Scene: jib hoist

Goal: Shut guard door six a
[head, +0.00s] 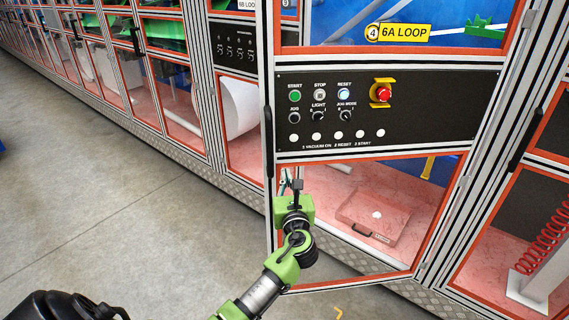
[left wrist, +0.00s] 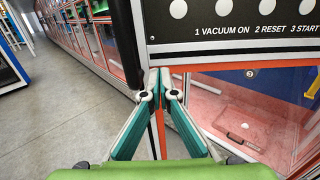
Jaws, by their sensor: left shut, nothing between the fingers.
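Guard door 6A (head: 390,158) carries a yellow "6A LOOP" label (head: 403,33) and a black control panel in an aluminium and red frame. It stands ajar, hinged at the right, with its left edge swung out toward me. A black handle (head: 268,140) is on that left edge. My left gripper (head: 287,182) is shut and empty, at the door's left edge just below the panel. In the left wrist view the closed fingertips (left wrist: 159,76) are close to the door's edge profile; I cannot tell whether they touch. My right gripper is not in view.
A row of framed guard doors (head: 145,60) runs away to the left. Behind the door's lower window lies a pink tray (head: 375,220). A red coiled hose (head: 552,232) is at the right. The concrete floor (head: 110,200) at the left is clear.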

